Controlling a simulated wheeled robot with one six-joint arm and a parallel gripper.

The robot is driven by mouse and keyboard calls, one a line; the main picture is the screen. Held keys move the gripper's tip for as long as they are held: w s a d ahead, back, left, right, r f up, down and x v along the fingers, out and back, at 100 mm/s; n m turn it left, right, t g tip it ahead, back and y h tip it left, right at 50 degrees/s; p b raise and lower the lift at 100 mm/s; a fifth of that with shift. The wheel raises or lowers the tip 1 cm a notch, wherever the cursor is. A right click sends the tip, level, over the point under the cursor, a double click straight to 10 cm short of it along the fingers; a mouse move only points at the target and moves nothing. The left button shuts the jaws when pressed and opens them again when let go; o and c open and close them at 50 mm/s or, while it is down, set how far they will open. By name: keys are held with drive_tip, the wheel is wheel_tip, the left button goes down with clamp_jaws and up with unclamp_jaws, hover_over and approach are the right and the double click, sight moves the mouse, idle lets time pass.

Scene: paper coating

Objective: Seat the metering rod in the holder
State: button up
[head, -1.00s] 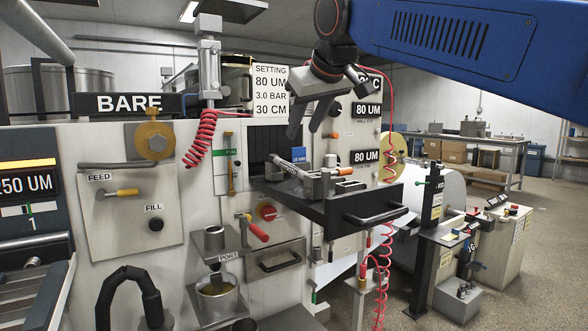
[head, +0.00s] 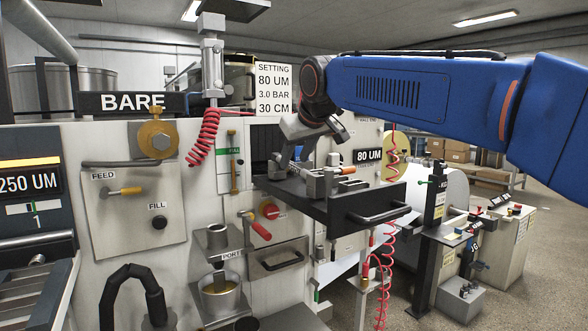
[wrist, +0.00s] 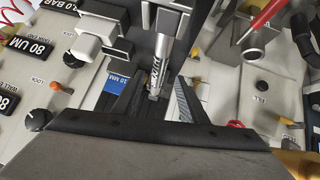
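The metering rod, a shiny silver cylinder (wrist: 160,66) with dark lettering, shows in the wrist view with its near end between my fingers. In the head view my gripper and wrist cover most of it. My gripper (head: 286,164) reaches down over the left part of the black pull-out shelf (head: 345,207). In the wrist view its two dark fingers (wrist: 153,92) stand apart on either side of the rod, with gaps visible. Grey metal blocks (head: 320,183) stand on the shelf to the right of the gripper. I cannot tell which part is the holder.
A blue tag (wrist: 117,84) is close beside one finger. An orange-handled part (head: 347,170) lies by the blocks. The setting card (head: 273,88) and a red coiled hose (head: 201,138) are on the machine front. A red-handled valve (head: 260,229) is below left.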

sight(294, 164)
drive_tip(key=x, duration=0.4)
drive_tip(key=shift+d+f, duration=0.15)
drive_tip(key=shift+d, duration=0.1)
clamp_jaws()
wheel_tip(294, 164, up, 10)
drive_tip(key=shift+f, duration=0.15)
drive_tip(key=shift+g+h, duration=0.4)
drive_tip(key=shift+g, duration=0.2)
drive_tip(key=shift+d+f, duration=0.1)
drive_tip(key=shift+f, duration=3.35)
